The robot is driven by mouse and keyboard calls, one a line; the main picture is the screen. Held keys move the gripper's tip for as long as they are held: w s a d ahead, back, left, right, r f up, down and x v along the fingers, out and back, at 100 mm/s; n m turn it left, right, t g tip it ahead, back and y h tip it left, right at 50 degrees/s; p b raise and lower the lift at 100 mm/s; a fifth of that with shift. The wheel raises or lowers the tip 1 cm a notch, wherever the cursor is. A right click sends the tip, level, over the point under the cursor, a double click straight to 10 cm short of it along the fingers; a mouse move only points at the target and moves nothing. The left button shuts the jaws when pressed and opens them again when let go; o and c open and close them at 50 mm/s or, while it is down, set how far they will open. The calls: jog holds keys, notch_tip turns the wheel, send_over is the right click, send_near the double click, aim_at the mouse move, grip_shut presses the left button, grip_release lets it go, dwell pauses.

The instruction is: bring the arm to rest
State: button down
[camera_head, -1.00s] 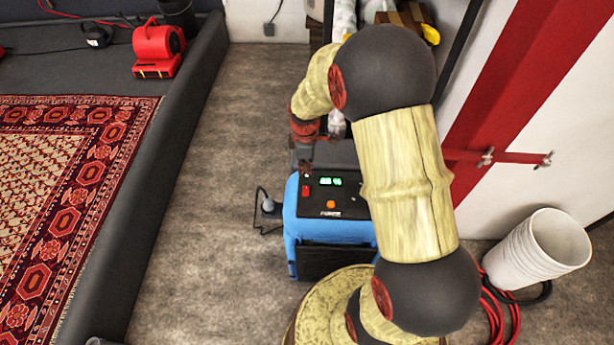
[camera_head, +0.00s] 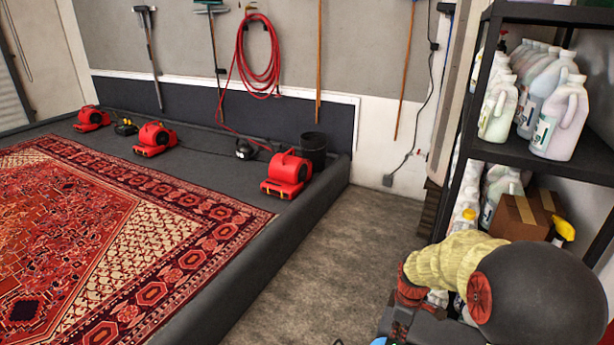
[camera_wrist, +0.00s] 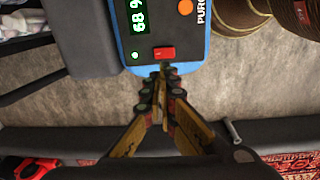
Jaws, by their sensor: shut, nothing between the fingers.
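My gripper (camera_wrist: 162,75) is shut and empty in the wrist view. Its fingertips are just below the red switch (camera_wrist: 164,53) on the blue machine (camera_wrist: 122,38); I cannot tell whether they touch it. The machine's dark panel has a lit green display (camera_wrist: 138,15), a small green light (camera_wrist: 135,56) and an orange button (camera_wrist: 185,7). In the head view my bent arm fills the bottom right corner, and the fingertips are out of frame. Only a sliver of blue shows at the bottom edge there.
A black shelf (camera_head: 535,157) with jugs (camera_head: 558,120) and a cardboard box (camera_head: 522,214) stands close beyond my arm. The raised washpit edge (camera_head: 250,270) and patterned rug (camera_head: 130,235) lie left, with red blowers (camera_head: 287,172) behind. The grey floor (camera_head: 320,260) between is clear.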

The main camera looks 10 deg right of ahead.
jog(key=s+a+r+m+t+b, duration=0.1)
jog(key=s+a+r+m, duration=0.4)
jog(key=s+r, duration=0.5)
jog(key=s+a+r+m+t+b, duration=0.2)
jog(key=s+a+r+m+t, duration=0.2)
jog(key=s+a+r, duration=0.3)
jog(key=s+r+m, duration=0.1)
jog(key=s+r, duration=0.2)
jog(key=r, duration=0.3)
jog(key=shift+s+a+r+m, duration=0.15)
jog(key=shift+s+a+m, duration=0.15)
jog(key=shift+s, duration=0.1)
